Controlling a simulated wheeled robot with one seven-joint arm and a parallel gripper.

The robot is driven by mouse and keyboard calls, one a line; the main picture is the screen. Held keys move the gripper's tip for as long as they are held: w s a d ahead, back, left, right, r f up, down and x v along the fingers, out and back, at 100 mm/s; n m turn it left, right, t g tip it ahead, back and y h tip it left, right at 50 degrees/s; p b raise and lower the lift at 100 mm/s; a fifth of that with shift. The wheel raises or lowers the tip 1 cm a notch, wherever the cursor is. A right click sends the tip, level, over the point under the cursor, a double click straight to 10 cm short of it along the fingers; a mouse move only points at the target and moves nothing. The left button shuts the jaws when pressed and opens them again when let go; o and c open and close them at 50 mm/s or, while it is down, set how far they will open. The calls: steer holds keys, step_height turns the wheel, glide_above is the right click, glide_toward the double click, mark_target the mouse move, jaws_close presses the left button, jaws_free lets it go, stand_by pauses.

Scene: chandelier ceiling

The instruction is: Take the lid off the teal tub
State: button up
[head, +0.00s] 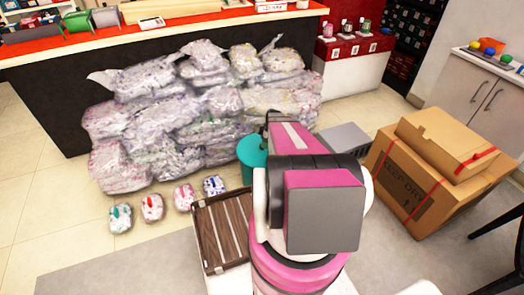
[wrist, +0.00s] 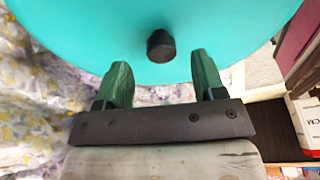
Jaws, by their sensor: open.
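The teal tub (head: 248,176) stands on the floor in front of the wrapped bags, partly hidden behind my arm. Its teal lid (wrist: 70,32) fills the top of the wrist view, with a black knob (wrist: 161,46) on it. My gripper (wrist: 163,68) is open, with its two green fingers apart and nothing held. The knob appears midway between the fingertips in the picture; I cannot tell how far it is from them in depth. In the head view my gripper is mostly hidden by my arm.
A large pile of wrapped bags (head: 190,110) is close behind and left of the tub. A brown slatted crate (head: 222,232) stands in front. A grey box (head: 343,138) and cardboard boxes (head: 408,190) are at the right. Several small packs (head: 168,200) lie on the floor left.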

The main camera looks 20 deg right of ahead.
steer(key=x, duration=0.4)
steer(key=shift+a+r, duration=0.1)
steer(key=c, duration=1.1)
steer(key=shift+o, duration=0.2)
steer(key=shift+r, duration=0.1)
